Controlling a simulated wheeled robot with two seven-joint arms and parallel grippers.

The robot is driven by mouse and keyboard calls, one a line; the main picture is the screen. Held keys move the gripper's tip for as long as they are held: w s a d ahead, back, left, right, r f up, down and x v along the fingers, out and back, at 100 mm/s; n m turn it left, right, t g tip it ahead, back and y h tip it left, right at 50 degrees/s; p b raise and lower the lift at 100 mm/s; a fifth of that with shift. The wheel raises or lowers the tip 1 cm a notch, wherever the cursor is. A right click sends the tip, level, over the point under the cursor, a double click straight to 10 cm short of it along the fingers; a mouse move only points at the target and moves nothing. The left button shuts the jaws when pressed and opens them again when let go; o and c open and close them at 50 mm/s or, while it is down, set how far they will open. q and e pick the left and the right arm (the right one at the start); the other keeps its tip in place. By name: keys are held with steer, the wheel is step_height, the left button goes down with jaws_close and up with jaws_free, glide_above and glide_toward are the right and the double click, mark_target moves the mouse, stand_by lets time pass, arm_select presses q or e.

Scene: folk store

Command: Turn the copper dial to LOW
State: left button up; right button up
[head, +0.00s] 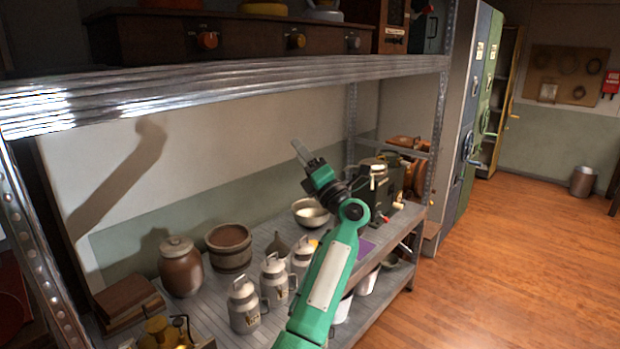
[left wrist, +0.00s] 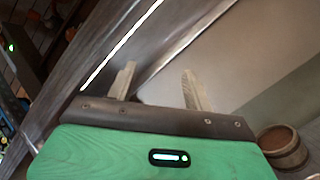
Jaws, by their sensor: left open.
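A dark wooden box (head: 140,38) on the upper shelf at the top left of the head view has several round knobs on its front. The leftmost knob is orange-copper and looks like the copper dial (head: 207,40). A brassy knob (head: 296,40) and a smaller, darker knob (head: 352,42) are to its right. Any markings are too small to read. My left gripper (head: 303,152) is below the shelf edge, apart from the dial, pointing up and left. In the left wrist view its two fingers (left wrist: 160,86) are spread with nothing between them. My right gripper is not in view.
A metal shelf beam (head: 250,82) runs between my left gripper and the box. The lower shelf holds a brown jar (head: 180,268), a brown pot (head: 229,248), several grey canisters (head: 243,306) and a bowl (head: 310,213). The wooden floor (head: 530,260) at right is clear.

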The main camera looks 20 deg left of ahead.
arm_select(q)
step_height(320, 180, down, 6)
steer(key=w+d+m+t+h, duration=0.1)
steer(key=m+t, duration=0.2)
steer(key=m, duration=0.1)
steer(key=shift+w+h, duration=0.3)
steer(key=shift+d, duration=0.1)
